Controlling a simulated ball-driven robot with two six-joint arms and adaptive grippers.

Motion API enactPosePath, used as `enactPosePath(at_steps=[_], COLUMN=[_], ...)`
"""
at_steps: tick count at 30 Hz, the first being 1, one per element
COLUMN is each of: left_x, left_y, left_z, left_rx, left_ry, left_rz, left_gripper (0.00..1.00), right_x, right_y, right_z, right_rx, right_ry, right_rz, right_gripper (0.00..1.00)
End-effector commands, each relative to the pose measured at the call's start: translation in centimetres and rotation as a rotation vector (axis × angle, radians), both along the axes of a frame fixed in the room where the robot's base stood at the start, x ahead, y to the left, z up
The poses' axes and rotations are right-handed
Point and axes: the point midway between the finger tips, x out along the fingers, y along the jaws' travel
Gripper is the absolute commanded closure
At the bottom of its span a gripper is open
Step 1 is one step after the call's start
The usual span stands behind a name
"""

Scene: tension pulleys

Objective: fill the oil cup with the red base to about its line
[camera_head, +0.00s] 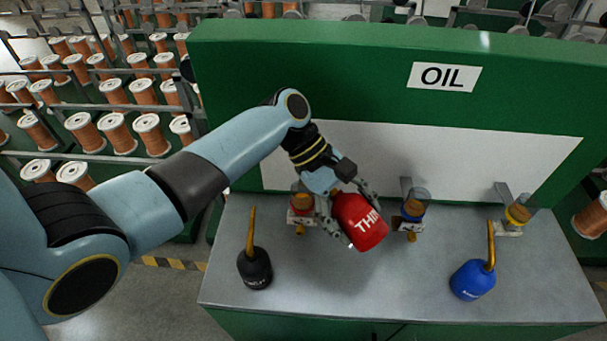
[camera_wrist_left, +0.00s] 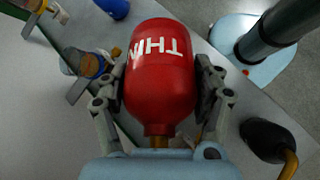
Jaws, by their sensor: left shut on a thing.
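My left gripper (camera_head: 346,220) is shut on the red oil can (camera_head: 360,222) marked "THIN" and holds it tilted above the bench. In the left wrist view the can (camera_wrist_left: 161,75) sits between both fingers, its neck and a bit of yellow spout (camera_wrist_left: 160,141) toward my palm; the spout's tip is hidden. The oil cup with the red base (camera_head: 301,213) stands just left of the gripper in the head view, partly covered by it. Amber shows in this cup; its line and exact level are too small to tell. My right gripper is not in view.
The blue-base cup (camera_head: 412,208) is close right of the red can, the yellow-base cup (camera_head: 517,214) farther right. A black can (camera_head: 254,268) with a yellow spout stands front left, a blue can (camera_head: 472,280) front right. The bench's (camera_head: 370,290) front middle is clear.

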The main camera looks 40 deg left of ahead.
Motion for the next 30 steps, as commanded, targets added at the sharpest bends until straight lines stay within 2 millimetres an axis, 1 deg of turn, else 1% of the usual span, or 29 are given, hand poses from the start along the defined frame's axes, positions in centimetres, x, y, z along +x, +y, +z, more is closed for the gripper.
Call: enactPosePath(at_steps=[17,30], left_x=[0.05,0.08], left_y=[-0.02,0.14], left_z=[0.09,0.97], left_rx=[-0.003,-0.07], left_ry=[-0.001,0.009], left_rz=[0.0,0.0], left_gripper=[0.83,0.83], right_x=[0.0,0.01], right_y=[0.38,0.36], right_z=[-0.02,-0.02], right_rx=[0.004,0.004], right_ry=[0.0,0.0], right_rz=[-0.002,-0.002], right_gripper=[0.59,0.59])
